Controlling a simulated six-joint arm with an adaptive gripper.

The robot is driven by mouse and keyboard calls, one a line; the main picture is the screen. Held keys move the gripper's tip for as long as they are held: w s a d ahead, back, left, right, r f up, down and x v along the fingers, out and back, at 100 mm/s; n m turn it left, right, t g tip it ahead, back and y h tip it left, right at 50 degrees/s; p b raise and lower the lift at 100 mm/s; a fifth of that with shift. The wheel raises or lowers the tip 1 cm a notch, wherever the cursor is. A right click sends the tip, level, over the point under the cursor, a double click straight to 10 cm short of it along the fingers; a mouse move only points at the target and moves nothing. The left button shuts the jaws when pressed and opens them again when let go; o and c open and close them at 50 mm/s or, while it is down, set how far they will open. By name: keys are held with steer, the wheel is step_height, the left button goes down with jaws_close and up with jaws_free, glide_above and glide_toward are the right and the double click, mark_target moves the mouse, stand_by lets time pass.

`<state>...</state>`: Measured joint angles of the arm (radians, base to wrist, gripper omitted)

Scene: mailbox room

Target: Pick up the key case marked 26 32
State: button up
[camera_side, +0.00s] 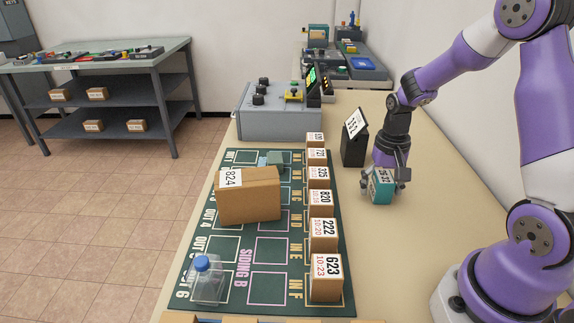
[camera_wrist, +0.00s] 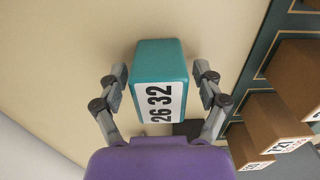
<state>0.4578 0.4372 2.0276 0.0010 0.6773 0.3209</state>
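The key case marked 26 32 is a teal box with a white label. It appears to rest on the tan table in the side view (camera_side: 381,188), and it fills the middle of the wrist view (camera_wrist: 160,65), label toward my wrist. My gripper (camera_side: 383,178) is over the case with its fingers down on either side. In the wrist view, my gripper (camera_wrist: 161,79) is open around the case, with a narrow gap at the right finger and a smaller one at the left. The underside of the case is hidden.
A dark stand with a 232 sign (camera_side: 355,136) is just behind the case. A row of brown boxes (camera_side: 324,239) lines the green mat (camera_side: 340,280) to the left. A larger 824 box (camera_side: 250,198) and blue-capped bottle (camera_side: 207,280) are farther left. The table right of the case is clear.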

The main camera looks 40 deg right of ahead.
steer(key=c, duration=0.9)
